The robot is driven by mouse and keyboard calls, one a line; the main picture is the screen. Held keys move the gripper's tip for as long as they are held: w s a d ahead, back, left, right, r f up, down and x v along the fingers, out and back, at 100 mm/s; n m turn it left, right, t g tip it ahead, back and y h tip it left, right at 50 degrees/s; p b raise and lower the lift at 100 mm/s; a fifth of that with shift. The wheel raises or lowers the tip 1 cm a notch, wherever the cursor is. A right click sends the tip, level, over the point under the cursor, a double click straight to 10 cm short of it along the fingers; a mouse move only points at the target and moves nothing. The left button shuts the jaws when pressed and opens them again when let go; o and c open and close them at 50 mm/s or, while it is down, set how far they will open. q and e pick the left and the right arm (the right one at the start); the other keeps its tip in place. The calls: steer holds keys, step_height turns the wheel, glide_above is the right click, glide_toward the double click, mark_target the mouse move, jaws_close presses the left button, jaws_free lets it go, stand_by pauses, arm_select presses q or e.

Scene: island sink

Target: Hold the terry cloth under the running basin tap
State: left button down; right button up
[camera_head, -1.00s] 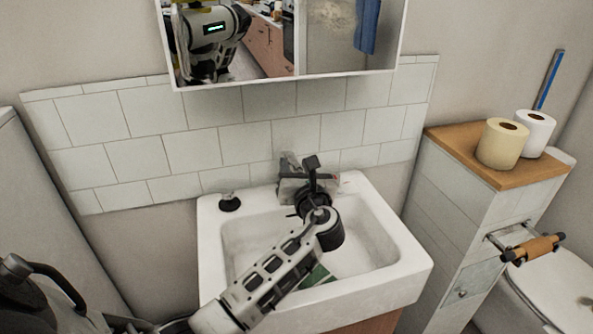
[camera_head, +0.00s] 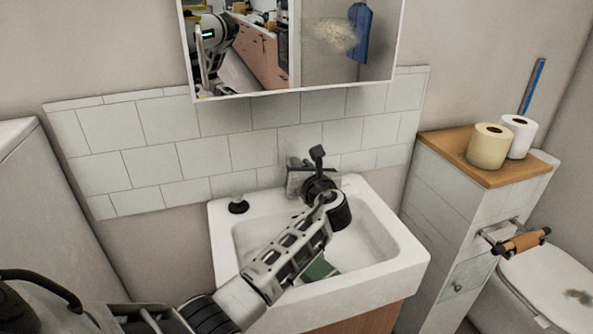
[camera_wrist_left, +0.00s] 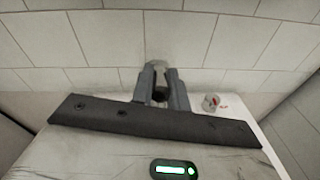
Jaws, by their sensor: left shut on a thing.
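The white basin (camera_head: 392,252) is fixed to the wall, with a grey tap (camera_head: 295,178) at its back edge, partly hidden by my left gripper. My left gripper (camera_head: 318,158) is at the tap, its arm reaching across the basin. In the left wrist view its fingers (camera_wrist_left: 163,88) are shut around a part of the tap (camera_wrist_left: 160,95). A dark green piece (camera_head: 319,269), which could be the terry cloth, lies in the basin, partly behind my arm. No stream of water can be made out. My right gripper is not in view.
A mirror cabinet (camera_head: 290,85) hangs above the tap, over white tiles. To the right, a tiled ledge with a wooden top (camera_head: 450,150) holds two paper rolls (camera_head: 488,146). A toilet (camera_head: 545,290) stands beyond it. A dark round item (camera_head: 238,206) sits on the basin's left rim.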

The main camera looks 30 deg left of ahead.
arm_select(q)
steer(key=c, duration=1.4)
jaws_free()
steer(key=shift+o, duration=0.2)
steer(key=v, duration=1.6)
steer(key=shift+w, duration=0.1)
